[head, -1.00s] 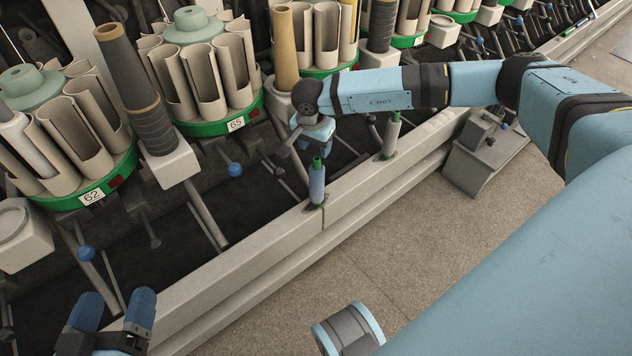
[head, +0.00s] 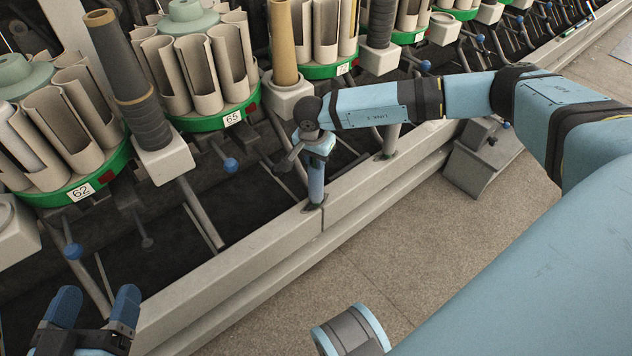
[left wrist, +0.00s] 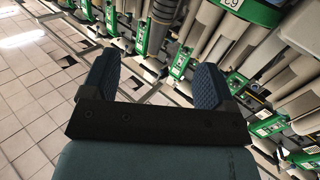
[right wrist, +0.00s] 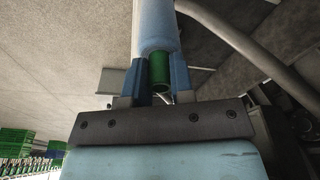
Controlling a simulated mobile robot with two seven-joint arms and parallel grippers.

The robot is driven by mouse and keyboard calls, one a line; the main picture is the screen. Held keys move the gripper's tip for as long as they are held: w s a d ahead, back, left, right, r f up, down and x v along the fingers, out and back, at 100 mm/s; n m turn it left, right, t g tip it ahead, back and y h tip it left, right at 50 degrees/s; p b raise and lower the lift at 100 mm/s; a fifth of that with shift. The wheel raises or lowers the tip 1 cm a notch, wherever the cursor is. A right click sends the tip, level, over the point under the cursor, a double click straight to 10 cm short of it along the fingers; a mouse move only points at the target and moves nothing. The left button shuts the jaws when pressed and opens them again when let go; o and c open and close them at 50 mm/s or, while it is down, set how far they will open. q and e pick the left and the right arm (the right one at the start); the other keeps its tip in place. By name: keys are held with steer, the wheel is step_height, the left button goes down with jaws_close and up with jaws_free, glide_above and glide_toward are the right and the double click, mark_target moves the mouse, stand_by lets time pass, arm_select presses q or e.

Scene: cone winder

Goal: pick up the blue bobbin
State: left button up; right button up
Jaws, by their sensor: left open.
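The blue bobbin (head: 316,186) stands upright on the pale machine rail, its top hidden by my right gripper (head: 318,150). My left gripper (head: 95,308) is open and empty at the lower left of the head view. Its spread fingers also show in the left wrist view (left wrist: 155,85).
The pale rail (head: 245,245) runs diagonally below the spindles. A second bobbin (head: 391,138) stands further right on it, partly hidden by my right arm. Green-rimmed carousels (head: 215,118) of empty tubes and a dark spindle cone (head: 128,75) stand behind.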

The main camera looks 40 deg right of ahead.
steer(key=shift+c, duration=1.2)
arm_select(q)
steer(key=shift+s+f, duration=0.1)
steer(key=shift+f, duration=0.2)
